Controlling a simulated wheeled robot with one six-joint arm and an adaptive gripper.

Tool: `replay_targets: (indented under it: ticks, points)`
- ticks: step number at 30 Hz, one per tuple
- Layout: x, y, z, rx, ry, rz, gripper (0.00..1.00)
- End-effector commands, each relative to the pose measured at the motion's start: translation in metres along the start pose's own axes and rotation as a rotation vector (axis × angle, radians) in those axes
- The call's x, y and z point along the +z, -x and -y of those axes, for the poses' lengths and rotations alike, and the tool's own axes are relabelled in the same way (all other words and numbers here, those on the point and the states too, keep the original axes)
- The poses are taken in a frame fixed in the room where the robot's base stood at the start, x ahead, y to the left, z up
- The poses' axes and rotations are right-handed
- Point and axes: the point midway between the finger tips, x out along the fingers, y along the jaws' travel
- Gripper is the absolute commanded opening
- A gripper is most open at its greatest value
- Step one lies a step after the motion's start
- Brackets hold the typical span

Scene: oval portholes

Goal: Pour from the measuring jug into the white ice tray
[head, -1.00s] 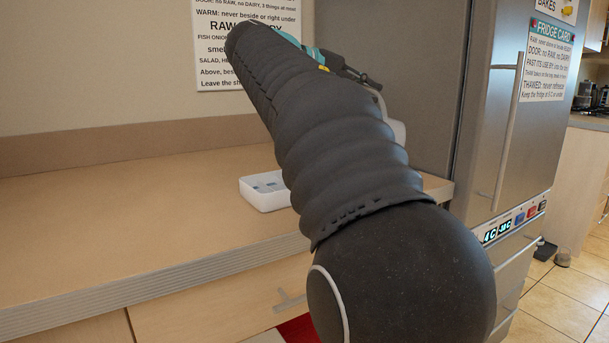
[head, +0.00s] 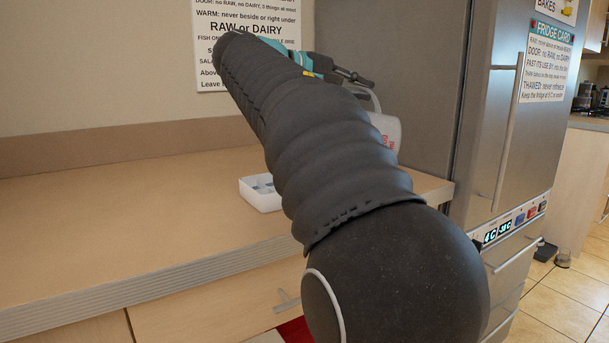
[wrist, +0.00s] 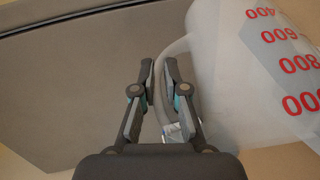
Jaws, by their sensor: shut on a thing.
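The measuring jug (wrist: 235,85) is whitish and translucent with red numbers, and fills the right of the wrist view. My gripper (wrist: 161,75) is shut on its handle (wrist: 172,48). In the head view part of the jug (head: 388,130) shows beyond my arm, held above the counter, and my gripper (head: 345,75) is partly hidden. The white ice tray (head: 259,194) sits on the counter, to the left of my arm, which covers its right part. The jug's contents cannot be made out.
The wooden counter (head: 120,220) is clear to the left of the tray. A steel fridge (head: 505,130) stands to the right of the counter. A wall with a printed sign (head: 225,60) is behind the counter.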

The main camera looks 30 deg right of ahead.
Motion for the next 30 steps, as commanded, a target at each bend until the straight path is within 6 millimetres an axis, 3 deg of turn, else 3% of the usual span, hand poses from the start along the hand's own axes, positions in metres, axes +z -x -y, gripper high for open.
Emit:
replay_targets:
  ticks: [12,30]
  points:
    - [0.021,-0.05,-0.016,-0.276,-0.12,0.003,0.0]
    - [0.029,-0.069,-0.02,-0.474,-0.2,0.003,0.0]
